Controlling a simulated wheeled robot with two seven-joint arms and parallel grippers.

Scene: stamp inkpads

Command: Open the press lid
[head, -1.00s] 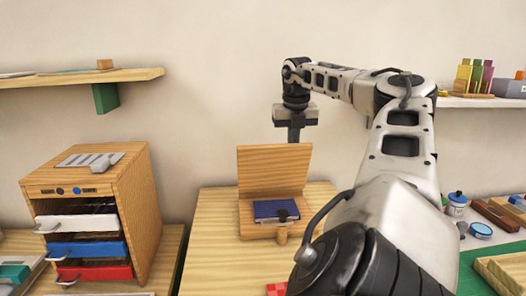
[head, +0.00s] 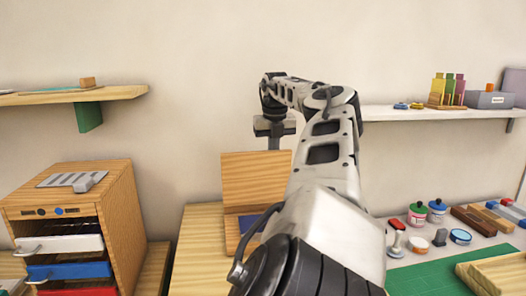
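The wooden press stands on a light wood table (head: 200,230). Its lid (head: 250,172) is raised and stands nearly upright at the back of the base (head: 231,232). A blue pad (head: 248,222) lies in the base, partly hidden by my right arm. My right gripper (head: 274,142) points down just above and apparently behind the lid's top edge. Its fingertips are hidden by the lid, so I cannot tell its opening or whether it touches the lid. My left gripper is not in view.
A wooden drawer cabinet (head: 120,190) stands left of the press. Wall shelves are at left (head: 40,97) and right (head: 395,112). Jars (head: 418,213), a stamp (head: 397,238) and a green mat (head: 440,268) lie at right. My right arm covers the middle front.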

